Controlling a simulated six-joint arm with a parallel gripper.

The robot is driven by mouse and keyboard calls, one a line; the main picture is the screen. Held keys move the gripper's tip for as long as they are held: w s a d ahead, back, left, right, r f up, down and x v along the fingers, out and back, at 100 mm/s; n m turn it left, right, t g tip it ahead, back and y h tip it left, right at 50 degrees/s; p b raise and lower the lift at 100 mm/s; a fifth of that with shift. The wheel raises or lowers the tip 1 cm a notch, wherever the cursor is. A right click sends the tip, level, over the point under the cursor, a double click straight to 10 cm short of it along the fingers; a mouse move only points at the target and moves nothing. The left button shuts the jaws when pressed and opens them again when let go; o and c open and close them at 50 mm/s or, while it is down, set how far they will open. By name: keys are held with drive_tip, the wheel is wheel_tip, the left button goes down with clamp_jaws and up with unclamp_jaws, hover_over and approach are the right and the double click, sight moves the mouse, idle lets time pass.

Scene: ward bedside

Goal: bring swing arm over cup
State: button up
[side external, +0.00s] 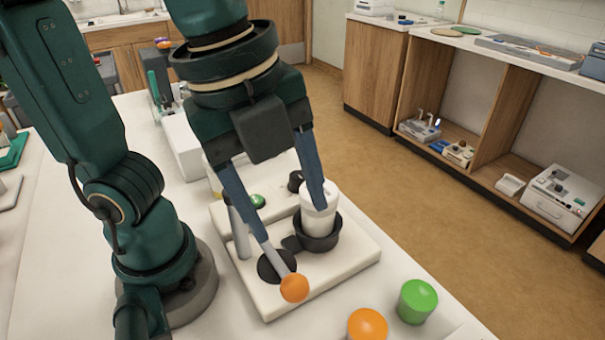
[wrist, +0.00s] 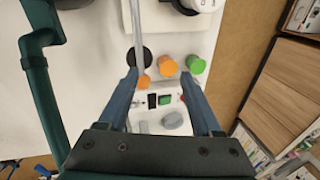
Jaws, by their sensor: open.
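The swing arm (side external: 272,255) is a grey rod ending in an orange ball knob (side external: 294,288), over a black disc (side external: 268,266) on a cream base. A white cup (side external: 318,222) stands upright in a black round holder (side external: 322,242), to the right of the rod and apart from the knob. My gripper (side external: 293,224) is open, its blue fingers pointing down above the base. In the wrist view the knob (wrist: 145,83) shows between the fingers, close to the left one; I cannot tell the height gap. The left finger hides part of the rod in the side view.
An orange cylinder (side external: 367,325) and a green cylinder (side external: 418,301) stand on the white table right of the base. A green button (side external: 257,201) and a black knob (side external: 296,181) are behind. A panel with a green button (wrist: 165,99) shows in the wrist view.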

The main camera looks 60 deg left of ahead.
sight(293, 280)
drive_tip(key=s+d+m, duration=0.2)
drive_tip(key=d, duration=0.1)
drive_tip(key=shift+s+d+f+m+g, duration=0.2)
drive_tip(key=shift+f+m+g, duration=0.1)
drive_tip(key=shift+f+g, duration=0.1)
drive_tip(key=shift+d+f, duration=0.1)
drive_tip(key=shift+f, duration=0.05)
drive_tip(key=shift+w+d+f, duration=0.1)
drive_tip(key=shift+w+f, duration=0.1)
drive_tip(key=shift+f, duration=1)
drive_tip(key=shift+w+d+f, duration=0.1)
drive_tip(key=shift+w+f, duration=0.1)
drive_tip(key=shift+f, duration=0.95)
clamp_jaws()
